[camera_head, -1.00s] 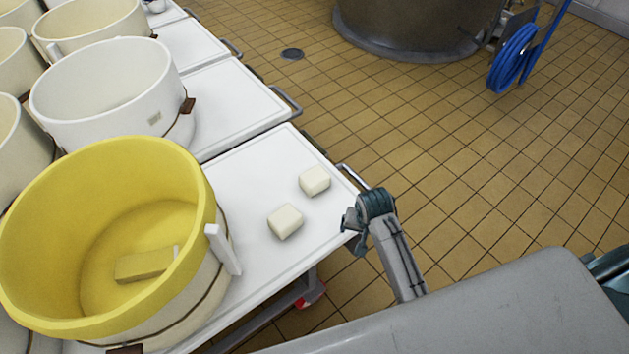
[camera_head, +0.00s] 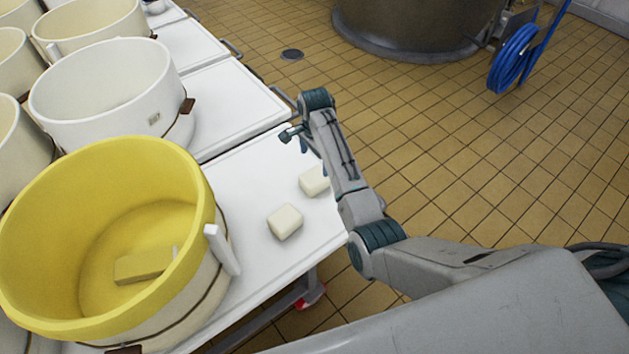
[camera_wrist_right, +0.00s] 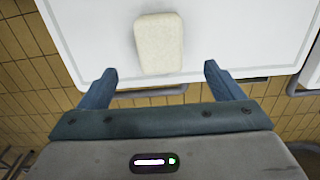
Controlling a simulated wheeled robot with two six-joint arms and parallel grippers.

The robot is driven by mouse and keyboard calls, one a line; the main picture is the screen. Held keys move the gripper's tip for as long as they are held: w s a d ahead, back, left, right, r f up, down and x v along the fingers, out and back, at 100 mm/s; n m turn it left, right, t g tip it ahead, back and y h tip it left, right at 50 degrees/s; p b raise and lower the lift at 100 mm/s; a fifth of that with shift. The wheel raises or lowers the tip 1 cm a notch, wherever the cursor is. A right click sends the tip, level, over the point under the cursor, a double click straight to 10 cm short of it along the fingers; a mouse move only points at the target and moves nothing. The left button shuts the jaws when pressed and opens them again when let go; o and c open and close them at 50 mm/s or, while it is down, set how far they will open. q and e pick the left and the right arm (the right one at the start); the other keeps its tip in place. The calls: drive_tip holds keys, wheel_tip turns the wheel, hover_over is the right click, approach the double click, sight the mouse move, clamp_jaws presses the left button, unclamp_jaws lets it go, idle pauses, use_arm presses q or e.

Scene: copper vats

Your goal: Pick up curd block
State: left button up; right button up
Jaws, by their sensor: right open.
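Two pale cream curd blocks lie apart on the white table (camera_head: 255,180). The nearer block (camera_head: 285,222) is fully in view in the head view. The farther block (camera_head: 314,181) is partly covered by my right arm. My right gripper (camera_head: 294,138) is above the table, beyond the farther block in the head view. In the right wrist view one curd block (camera_wrist_right: 159,44) lies on the table, ahead of and between the fingertips. My right gripper (camera_wrist_right: 158,72) is open and empty there. My left gripper is not in view.
A large yellow-lined vat (camera_head: 110,240) stands left of the blocks, with a yellowish slab (camera_head: 143,264) inside. White vats (camera_head: 105,90) stand behind it. A metal rail runs along the table edge. The tiled floor (camera_head: 460,170) to the right is open.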

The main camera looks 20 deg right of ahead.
sight(314, 175)
wheel_tip(314, 175, down, 9)
drive_tip(key=shift+a+f, duration=0.1)
drive_tip(key=shift+f, duration=0.05)
drive_tip(key=c, duration=1.3)
